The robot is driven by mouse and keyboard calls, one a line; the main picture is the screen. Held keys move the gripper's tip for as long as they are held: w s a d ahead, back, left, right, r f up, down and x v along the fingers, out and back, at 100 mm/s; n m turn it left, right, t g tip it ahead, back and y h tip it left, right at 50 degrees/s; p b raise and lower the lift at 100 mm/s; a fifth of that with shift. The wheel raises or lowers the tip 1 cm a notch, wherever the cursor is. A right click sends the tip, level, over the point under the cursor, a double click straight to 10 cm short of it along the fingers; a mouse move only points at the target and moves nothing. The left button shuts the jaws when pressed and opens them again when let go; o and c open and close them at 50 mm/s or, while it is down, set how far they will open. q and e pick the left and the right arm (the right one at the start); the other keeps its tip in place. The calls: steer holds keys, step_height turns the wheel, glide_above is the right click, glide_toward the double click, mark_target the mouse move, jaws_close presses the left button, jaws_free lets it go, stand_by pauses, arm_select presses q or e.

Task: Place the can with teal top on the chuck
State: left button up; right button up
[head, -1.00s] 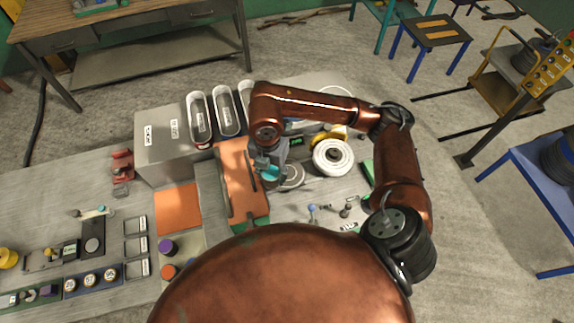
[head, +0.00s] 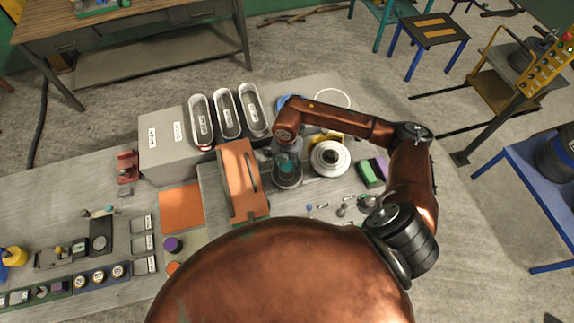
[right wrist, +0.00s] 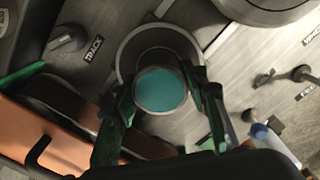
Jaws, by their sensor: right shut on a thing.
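The can with teal top (right wrist: 160,90) is between the fingers of my right gripper (right wrist: 163,98), which is shut on it. In the head view the can's teal top (head: 287,163) shows small and partly covered below my right gripper (head: 284,157). Under it is a round grey stepped piece that I take for the chuck (head: 287,181). In the right wrist view the chuck (right wrist: 128,52) rings the can's far side. Whether the can touches the chuck cannot be told. My left gripper is not in view.
An orange block with a dark handle (head: 238,180) stands close left of the chuck. A white round wheel-like piece (head: 330,158) stands close right. Green and purple blocks (head: 370,174) lie farther right. Small knobbed parts (head: 342,209) lie in front. Three oval trays (head: 227,116) are behind.

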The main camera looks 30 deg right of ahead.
mark_target(287, 165)
steer(key=shift+f, duration=0.25)
steer(key=o, duration=1.3)
steer(key=shift+r, duration=0.25)
step_height(287, 165, up, 10)
steer(key=b, duration=0.3)
steer(key=shift+r, duration=0.15)
steer(key=shift+r+b, duration=0.4)
steer(key=shift+r, duration=0.4)
